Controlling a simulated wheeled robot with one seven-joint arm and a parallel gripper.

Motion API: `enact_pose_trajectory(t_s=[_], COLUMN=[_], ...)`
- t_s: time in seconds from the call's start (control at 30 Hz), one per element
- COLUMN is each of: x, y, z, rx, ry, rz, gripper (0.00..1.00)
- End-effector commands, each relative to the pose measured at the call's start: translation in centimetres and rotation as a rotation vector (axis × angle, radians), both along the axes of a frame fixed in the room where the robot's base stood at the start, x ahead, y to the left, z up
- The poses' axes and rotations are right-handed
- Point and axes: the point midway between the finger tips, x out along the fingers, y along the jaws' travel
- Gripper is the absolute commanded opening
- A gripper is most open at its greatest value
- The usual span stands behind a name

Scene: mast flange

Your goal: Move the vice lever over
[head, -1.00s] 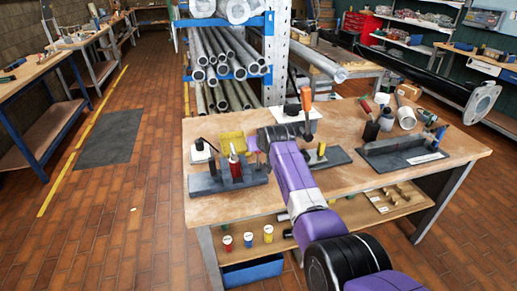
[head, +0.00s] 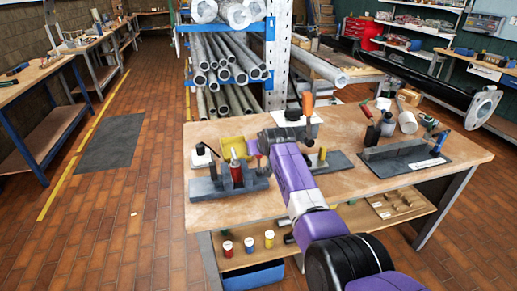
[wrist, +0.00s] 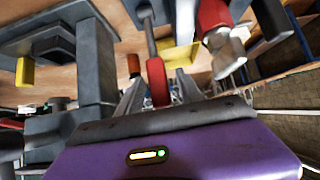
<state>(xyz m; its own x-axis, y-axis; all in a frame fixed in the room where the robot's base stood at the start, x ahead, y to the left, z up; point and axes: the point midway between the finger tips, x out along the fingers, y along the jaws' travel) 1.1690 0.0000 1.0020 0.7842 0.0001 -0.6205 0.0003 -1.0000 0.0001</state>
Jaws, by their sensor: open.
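A grey vice-like fixture (head: 205,187) stands at the left front of the workbench, with a red upright piece (head: 236,174) on it and a yellow block (head: 235,149) behind. My gripper (head: 255,147) is beside that fixture, its fingertips partly hidden by my wrist. In the wrist view a lever with a red grip (wrist: 158,84) on a grey rod lies between my open fingers (wrist: 160,98). I cannot tell whether they touch it. A second red piece with a grey tip (wrist: 214,20) is right of it.
A second grey fixture (head: 400,160) stands at the bench's right, with several bottles and a white cup (head: 407,121) behind. An orange-handled tool (head: 308,104) stands upright behind my wrist. The bench front (head: 225,215) is bare. A pipe rack (head: 228,70) stands behind.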

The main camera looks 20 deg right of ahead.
Motion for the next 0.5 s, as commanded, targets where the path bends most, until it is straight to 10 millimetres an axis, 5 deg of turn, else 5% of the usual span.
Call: enact_pose_trajectory(t_s=[0.5], x=[-3.0], y=[0.0], z=[2.4], rx=[-0.001], ry=[-0.002], rz=[-0.001], gripper=[0.44])
